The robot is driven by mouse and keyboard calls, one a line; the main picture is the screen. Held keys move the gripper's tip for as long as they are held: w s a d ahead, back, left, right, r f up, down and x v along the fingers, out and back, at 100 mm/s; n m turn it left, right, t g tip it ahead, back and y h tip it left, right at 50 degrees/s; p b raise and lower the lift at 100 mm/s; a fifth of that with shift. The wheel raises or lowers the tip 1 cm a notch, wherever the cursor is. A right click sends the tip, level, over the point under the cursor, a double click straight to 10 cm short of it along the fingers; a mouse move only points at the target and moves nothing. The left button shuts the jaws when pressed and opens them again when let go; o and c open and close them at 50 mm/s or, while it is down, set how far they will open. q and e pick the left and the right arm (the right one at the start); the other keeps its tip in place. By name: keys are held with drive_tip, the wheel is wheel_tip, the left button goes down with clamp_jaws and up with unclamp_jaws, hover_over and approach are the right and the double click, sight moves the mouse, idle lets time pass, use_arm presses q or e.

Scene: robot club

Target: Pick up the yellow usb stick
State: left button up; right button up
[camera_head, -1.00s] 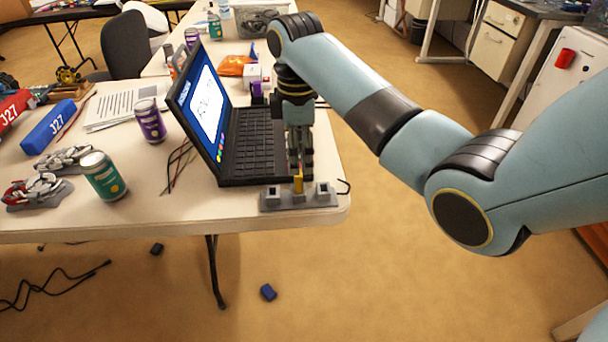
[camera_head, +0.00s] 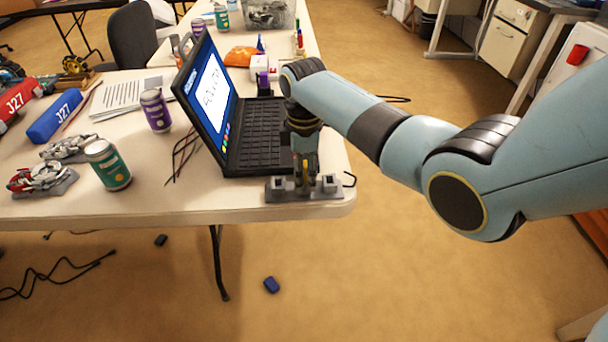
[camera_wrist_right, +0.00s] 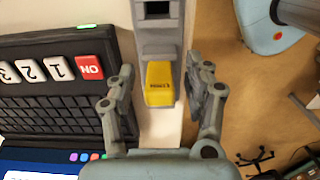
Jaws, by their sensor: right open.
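The yellow usb stick (camera_wrist_right: 160,82) stands in the grey holder (camera_wrist_right: 157,31) in the right wrist view, between the spread fingers of my right gripper (camera_wrist_right: 161,103). Both fingers look apart from it. In the head view the stick (camera_head: 299,168) is mostly hidden by my right gripper (camera_head: 305,177), which points down over the middle of the grey holder (camera_head: 330,187) at the table's front right corner. My right gripper is open and empty. My left gripper does not show.
An open laptop (camera_head: 250,140) stands just left of the holder. A green can (camera_head: 108,166) and a purple can (camera_head: 156,111) stand farther left on the white table (camera_head: 230,198).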

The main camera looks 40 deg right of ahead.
clamp_jaws()
drive_tip(key=shift+r, duration=0.1)
